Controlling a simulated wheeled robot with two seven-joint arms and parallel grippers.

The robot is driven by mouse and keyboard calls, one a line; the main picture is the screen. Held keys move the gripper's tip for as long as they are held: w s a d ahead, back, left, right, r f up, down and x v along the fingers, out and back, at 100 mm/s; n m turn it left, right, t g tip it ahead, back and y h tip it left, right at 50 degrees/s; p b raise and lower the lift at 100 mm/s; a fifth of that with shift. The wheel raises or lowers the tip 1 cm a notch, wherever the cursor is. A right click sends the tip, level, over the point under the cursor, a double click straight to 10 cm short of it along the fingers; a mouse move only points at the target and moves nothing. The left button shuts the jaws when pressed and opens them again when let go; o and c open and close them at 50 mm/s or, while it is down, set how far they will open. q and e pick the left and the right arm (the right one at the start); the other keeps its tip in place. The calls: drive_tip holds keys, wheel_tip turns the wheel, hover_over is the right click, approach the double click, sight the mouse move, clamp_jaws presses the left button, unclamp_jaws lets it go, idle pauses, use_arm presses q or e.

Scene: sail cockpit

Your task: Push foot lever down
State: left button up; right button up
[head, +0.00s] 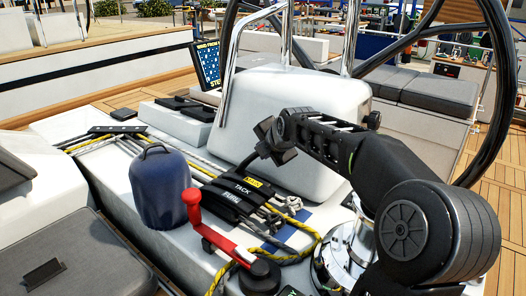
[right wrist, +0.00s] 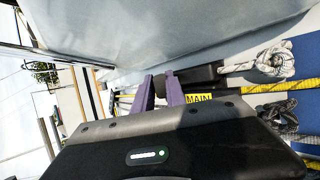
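A bank of black rope-clutch levers (head: 238,196) sits on the white deck beside the white cockpit housing. Its labels include a yellow one reading MAIN and white ones reading TACK and, less clearly, FURL; I cannot read a FOOT label. My right gripper (head: 270,141) is above the far end of the bank, close to the housing. In the right wrist view my right gripper (right wrist: 162,92) has two purple fingers apart with a gap between them. A black lever end (right wrist: 202,75) shows just beyond them, near the yellow MAIN label (right wrist: 199,98); contact cannot be told. My left gripper is out of view.
A red winch handle (head: 210,235) stands at the front, with a blue covered winch (head: 160,188) to the left. A chrome winch (head: 352,240) is partly behind my right arm. The white housing (head: 290,105) rises behind the clutches. Yellow and grey ropes run through them.

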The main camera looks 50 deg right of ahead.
drive_tip(key=o, duration=0.4)
drive_tip(key=p+v, duration=0.1)
drive_tip(key=v, duration=0.6)
drive_tip(key=shift+s+a+r, duration=0.1)
drive_tip(key=shift+s+r, duration=0.15)
drive_tip(key=shift+r, duration=0.05)
